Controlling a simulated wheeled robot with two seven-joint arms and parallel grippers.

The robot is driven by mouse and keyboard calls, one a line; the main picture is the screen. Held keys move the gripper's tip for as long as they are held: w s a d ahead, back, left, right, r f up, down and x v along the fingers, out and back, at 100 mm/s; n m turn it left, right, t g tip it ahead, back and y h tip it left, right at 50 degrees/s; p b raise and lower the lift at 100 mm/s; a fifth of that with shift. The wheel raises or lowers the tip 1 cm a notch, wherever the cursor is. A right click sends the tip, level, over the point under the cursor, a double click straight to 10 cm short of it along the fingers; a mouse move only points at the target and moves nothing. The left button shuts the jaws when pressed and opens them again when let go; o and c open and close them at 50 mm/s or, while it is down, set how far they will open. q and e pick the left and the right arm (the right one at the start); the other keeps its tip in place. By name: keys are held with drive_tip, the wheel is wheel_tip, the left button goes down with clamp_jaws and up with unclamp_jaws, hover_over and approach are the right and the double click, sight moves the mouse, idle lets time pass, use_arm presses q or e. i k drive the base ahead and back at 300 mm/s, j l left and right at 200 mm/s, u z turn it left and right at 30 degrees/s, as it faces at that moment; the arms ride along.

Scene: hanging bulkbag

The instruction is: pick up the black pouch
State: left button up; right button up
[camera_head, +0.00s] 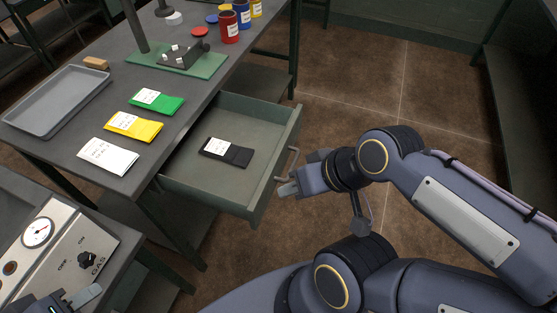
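The black pouch (226,152) with a white label lies flat inside the pulled-out drawer (253,120) of the grey table. My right gripper (287,188) is at the drawer's front, by the lower end of its handle (289,163). I cannot tell whether its fingers touch the handle or how far apart they are. My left gripper (84,297) is partly in view at the bottom left edge, over the front of the gas panel and away from the pouch; its opening is not clear.
Green (157,102), yellow (133,126) and white (107,156) pouches lie on the tabletop beside the drawer. A grey tray (57,99) is at the left. A green-based stand (178,62) and coloured cans (229,27) are farther back. A gas panel (62,250) stands at lower left.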

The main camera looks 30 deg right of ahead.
sight(240, 155)
drive_tip(key=l+u, duration=1.1)
drive_tip(key=i+j, duration=0.05)
drive_tip(key=j, duration=0.05)
